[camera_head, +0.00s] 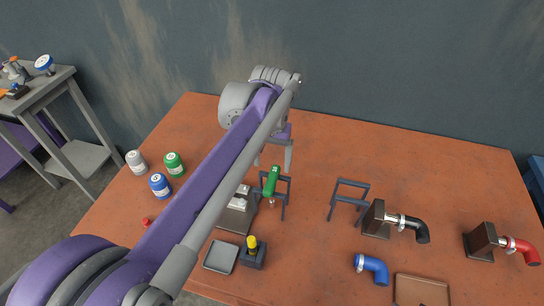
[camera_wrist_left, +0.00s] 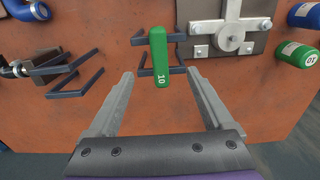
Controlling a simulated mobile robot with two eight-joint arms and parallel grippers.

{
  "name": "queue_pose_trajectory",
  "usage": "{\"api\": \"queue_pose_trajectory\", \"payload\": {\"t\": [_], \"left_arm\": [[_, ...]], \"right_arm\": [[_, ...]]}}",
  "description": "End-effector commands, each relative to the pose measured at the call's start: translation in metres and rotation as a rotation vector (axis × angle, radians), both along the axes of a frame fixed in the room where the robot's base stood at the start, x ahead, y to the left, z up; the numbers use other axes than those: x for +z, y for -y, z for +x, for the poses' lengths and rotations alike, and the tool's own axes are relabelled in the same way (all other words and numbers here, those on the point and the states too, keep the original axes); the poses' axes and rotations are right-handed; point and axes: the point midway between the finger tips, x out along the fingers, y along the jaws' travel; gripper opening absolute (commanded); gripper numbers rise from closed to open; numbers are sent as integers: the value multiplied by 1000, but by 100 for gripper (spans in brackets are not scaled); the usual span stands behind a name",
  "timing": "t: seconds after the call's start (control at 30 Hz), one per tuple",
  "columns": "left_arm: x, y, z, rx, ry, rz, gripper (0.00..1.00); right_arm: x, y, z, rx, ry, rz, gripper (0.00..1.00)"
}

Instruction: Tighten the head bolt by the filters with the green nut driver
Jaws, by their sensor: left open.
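The green nut driver (camera_head: 271,181) rests on a dark wire rack (camera_head: 283,204), its handle up off the table. In the left wrist view the driver's green handle (camera_wrist_left: 159,58), marked 10, lies between my finger lines, just beyond the tips. My left gripper (camera_head: 273,163) is open and empty, reaching down just behind the driver; it also shows in the left wrist view (camera_wrist_left: 160,76). A grey metal block (camera_head: 236,214) stands beside the rack. In the left wrist view it carries a round metal piece (camera_wrist_left: 230,40). I cannot make out which part is the head bolt. My right gripper is not in view.
White (camera_head: 136,161), green (camera_head: 174,164) and blue (camera_head: 160,186) canisters stand at the left. A grey tray (camera_head: 221,257) and a yellow-topped item (camera_head: 252,246) sit in front. An empty rack (camera_head: 349,197) and stands with hoses are at the right. The table's back right is clear.

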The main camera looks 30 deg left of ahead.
Motion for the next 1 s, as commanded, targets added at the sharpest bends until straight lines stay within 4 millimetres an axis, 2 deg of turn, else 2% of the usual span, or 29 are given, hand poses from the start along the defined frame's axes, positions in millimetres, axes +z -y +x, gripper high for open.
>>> {"api": "queue_pose_trajectory", "payload": {"t": [0.03, 0.6, 1.0], "left_arm": [[-9, 0, -1, 0, -2, 0, 85], [-62, 0, 0, 0, 0, 0, 85], [-66, 0, 0, 0, 1, 0, 85]], "right_arm": [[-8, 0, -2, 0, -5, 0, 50], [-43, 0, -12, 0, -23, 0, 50], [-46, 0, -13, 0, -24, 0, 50]]}}
